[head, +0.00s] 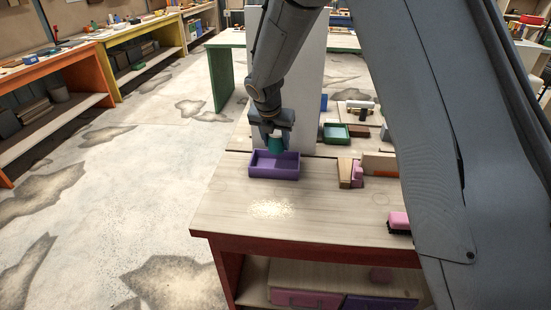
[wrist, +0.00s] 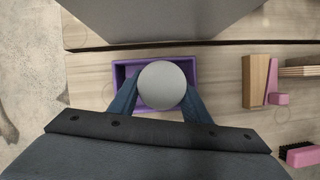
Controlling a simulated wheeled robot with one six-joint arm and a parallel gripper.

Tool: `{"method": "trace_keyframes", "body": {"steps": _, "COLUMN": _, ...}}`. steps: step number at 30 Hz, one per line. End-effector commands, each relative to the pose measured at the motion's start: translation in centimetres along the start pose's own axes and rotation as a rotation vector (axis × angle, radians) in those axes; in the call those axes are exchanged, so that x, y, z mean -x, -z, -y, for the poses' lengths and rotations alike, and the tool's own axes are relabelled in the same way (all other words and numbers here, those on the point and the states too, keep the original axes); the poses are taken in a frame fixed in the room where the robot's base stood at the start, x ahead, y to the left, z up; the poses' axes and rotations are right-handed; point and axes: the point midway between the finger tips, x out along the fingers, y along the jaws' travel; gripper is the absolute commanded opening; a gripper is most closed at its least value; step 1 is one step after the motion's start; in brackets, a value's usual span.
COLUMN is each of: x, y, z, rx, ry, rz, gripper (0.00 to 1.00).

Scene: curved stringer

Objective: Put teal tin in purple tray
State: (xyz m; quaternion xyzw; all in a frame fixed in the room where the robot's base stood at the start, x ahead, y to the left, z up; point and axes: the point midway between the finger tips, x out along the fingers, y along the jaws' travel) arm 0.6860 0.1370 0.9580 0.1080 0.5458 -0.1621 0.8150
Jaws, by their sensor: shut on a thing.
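The teal tin (head: 275,144) is in my gripper (head: 274,138), which is shut on it. In the wrist view the tin's round pale top (wrist: 162,85) shows between the fingers, over the purple tray (wrist: 121,73). In the head view the purple tray (head: 274,173) sits on the wooden bench top, and the tin is upright just above its back part. The tin's lower end is near the tray's rim; I cannot tell whether it touches the tray floor.
A tall grey panel (head: 309,60) stands right behind the tray. To the right are wooden and pink blocks (head: 345,173), a green tray (head: 335,133) and a pink brush (head: 399,222). The bench top in front of the tray (head: 290,212) is clear.

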Motion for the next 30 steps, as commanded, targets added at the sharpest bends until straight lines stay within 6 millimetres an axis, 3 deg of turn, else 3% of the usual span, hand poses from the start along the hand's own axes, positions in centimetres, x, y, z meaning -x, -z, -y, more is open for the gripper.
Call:
{"method": "trace_keyframes", "body": {"steps": 15, "x": -5.9, "y": 2.6, "z": -0.2, "rx": 0.005, "ry": -0.001, "rz": -0.001, "gripper": 0.17}}
{"method": "trace_keyframes", "body": {"steps": 28, "x": -6.6, "y": 2.8, "z": -0.2, "rx": 0.003, "ry": -0.002, "rz": 0.001, "gripper": 0.17}}
{"method": "trace_keyframes", "body": {"steps": 29, "x": -6.7, "y": 2.8, "z": -0.2, "rx": 0.002, "ry": -0.002, "rz": 0.001, "gripper": 0.45}}
{"method": "trace_keyframes", "body": {"steps": 30, "x": -6.6, "y": 2.8, "z": -0.2, "rx": 0.002, "ry": -0.002, "rz": 0.001, "gripper": 0.52}}
